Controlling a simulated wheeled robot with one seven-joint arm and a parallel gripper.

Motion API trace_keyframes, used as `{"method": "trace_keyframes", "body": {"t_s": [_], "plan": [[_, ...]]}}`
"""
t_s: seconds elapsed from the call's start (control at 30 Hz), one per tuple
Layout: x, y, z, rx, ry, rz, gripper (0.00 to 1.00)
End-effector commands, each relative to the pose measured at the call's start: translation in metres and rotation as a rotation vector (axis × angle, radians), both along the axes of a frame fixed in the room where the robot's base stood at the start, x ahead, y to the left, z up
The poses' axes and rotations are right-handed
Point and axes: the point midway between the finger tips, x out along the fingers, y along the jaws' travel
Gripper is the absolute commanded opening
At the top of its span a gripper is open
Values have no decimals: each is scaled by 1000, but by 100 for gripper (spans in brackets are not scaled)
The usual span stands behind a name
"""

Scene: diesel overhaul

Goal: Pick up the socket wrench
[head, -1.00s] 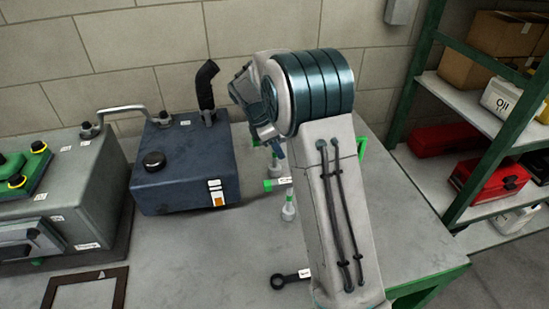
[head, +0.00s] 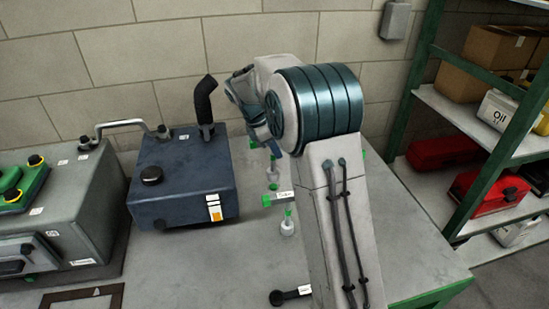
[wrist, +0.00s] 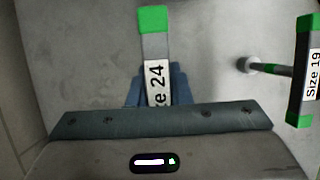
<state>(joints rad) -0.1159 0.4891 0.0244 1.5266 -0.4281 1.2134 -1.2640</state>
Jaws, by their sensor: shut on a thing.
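My gripper (wrist: 160,95) is shut on the socket wrench (wrist: 154,50), a grey tool with a green end and a white label of which "e 24" shows. The wrench stands out beyond the blue fingers in the wrist view, and its near part is hidden by my gripper. In the head view my gripper (head: 265,142) is above the back of the bench, right of the dark blue tank. Small green parts show beside its fingers there, but the held wrench is mostly hidden.
The blue tank (head: 180,185) and grey machine (head: 75,215) stand left on the bench (head: 225,270). A green-framed shelf (head: 470,115) is at right.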

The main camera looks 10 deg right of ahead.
Motion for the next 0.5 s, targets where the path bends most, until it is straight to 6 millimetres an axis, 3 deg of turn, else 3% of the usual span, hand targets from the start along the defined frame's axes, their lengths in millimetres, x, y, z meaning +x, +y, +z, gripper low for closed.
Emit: {"method": "trace_keyframes", "body": {"t_s": [0.5], "plan": [[-70,-39,46,-1,-3,-3,0]]}}
